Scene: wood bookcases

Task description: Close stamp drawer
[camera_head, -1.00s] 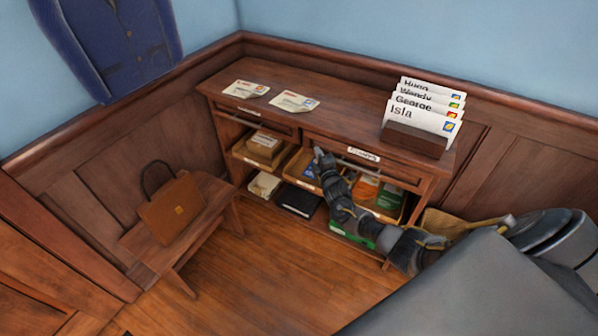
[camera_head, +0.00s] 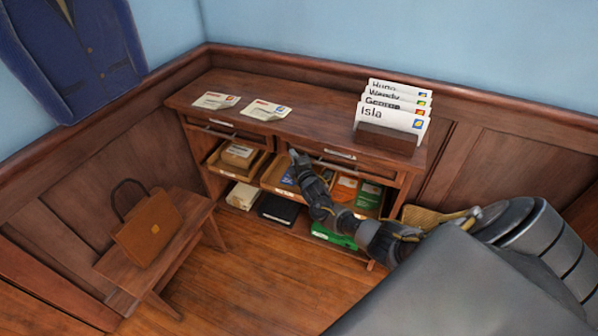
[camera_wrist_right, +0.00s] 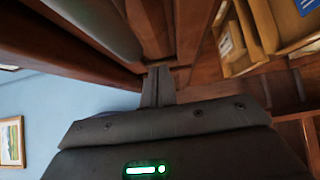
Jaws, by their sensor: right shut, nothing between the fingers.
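The right-hand drawer (camera_head: 375,171) sits under the top of the wooden desk (camera_head: 300,123). A white label (camera_head: 340,154) is on it, too small to read for certain; I take it as the stamp drawer. How far its front stands out from the desk I cannot tell. My right gripper (camera_head: 294,155) is at the left end of this drawer front, fingers shut and empty. In the right wrist view the shut fingers (camera_wrist_right: 158,85) point at dark wood, close to it or touching; contact is unclear. My left gripper is not in view.
A left-hand drawer (camera_head: 222,134) is beside it. Open trays (camera_head: 275,187) with boxes and packets stand below. Letters (camera_head: 265,109) and a card rack (camera_head: 388,139) are on top. A bench (camera_head: 188,218) with a brown bag (camera_head: 147,230) stands left; floor in front is clear.

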